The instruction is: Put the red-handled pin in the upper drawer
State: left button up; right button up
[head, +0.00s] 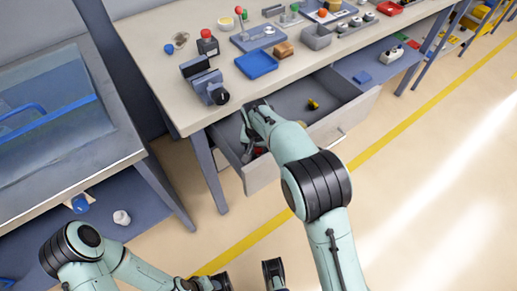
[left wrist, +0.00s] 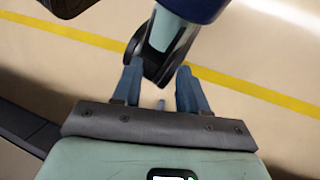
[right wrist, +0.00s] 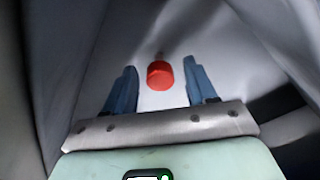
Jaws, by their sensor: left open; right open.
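An open drawer (head: 335,126) juts out under the bench top. My right gripper (head: 249,153) is down inside its left end, with its fingers partly hidden by my arm. A small red cylinder (right wrist: 160,75), which looks like the red handle of the pin, lies inside, between and a little beyond the open right fingers (right wrist: 162,92). They do not appear to grip it. A bit of red also shows beside this gripper in the head view (head: 260,150). My left gripper (left wrist: 160,92) is open and empty above the floor, away from the drawer.
A small yellow object (head: 313,104) lies in the drawer's right part. The bench top (head: 150,50) holds a blue tray (head: 256,64), a grey bin (head: 316,37), a red-button box (head: 207,43) and several other parts. Open floor lies in front, crossed by a yellow line.

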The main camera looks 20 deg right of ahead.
pick_arm(q)
jog(key=shift+s+d+r+g+p, duration=0.1)
jog(key=shift+s+r+g+p, duration=0.05)
jog(key=shift+s+r+p, duration=0.4)
jog(key=shift+s+d+r+g+p, duration=0.15)
jog(key=shift+s+r+p, duration=0.15)
jog(key=shift+r+p, duration=0.35)
pick_arm(e)
notch_tip(320, 180, up, 11)
jog(key=s, duration=0.1)
jog(key=shift+s+a+f, duration=0.2)
jog(key=shift+s+a, duration=0.05)
jog(key=shift+a, duration=0.1)
